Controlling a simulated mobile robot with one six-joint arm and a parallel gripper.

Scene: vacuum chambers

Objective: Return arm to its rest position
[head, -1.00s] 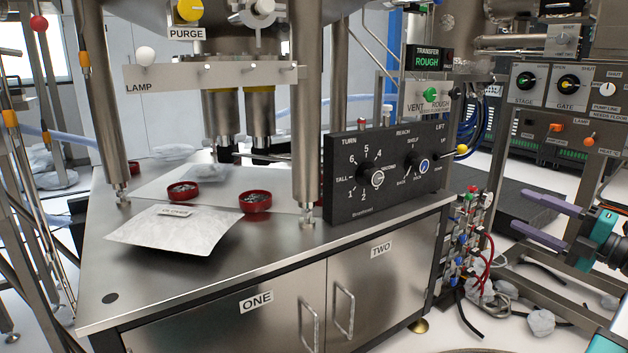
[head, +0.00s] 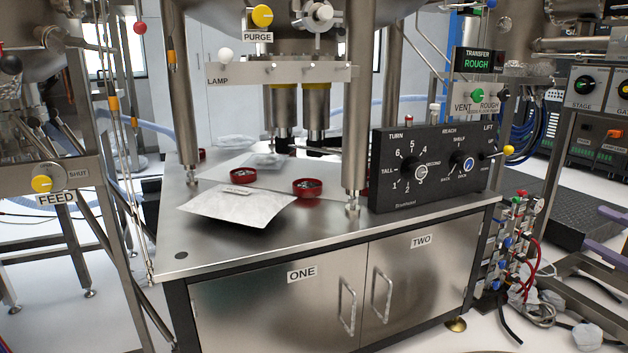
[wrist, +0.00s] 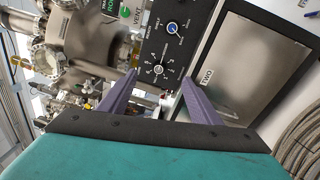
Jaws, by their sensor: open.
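My gripper (wrist: 146,95) shows in the wrist view with its two purple fingers spread apart and nothing between them. Beyond the fingers, at a distance, are the black control box with dials (wrist: 172,45) and the cabinet door marked TWO (wrist: 250,65), seen tilted. In the head view a purple finger (head: 605,245) of my gripper shows at the right edge. The rest of the gripper is out of that view. It is to the right of the steel cabinet (head: 290,300) and apart from it.
On the cabinet top stand the black control box (head: 430,170), a silvery packet (head: 238,206) and red dishes (head: 307,187). A valve manifold with hoses (head: 510,250) stands right of the cabinet. A frame with a FEED valve (head: 45,184) is at left. White floor shows in front at right.

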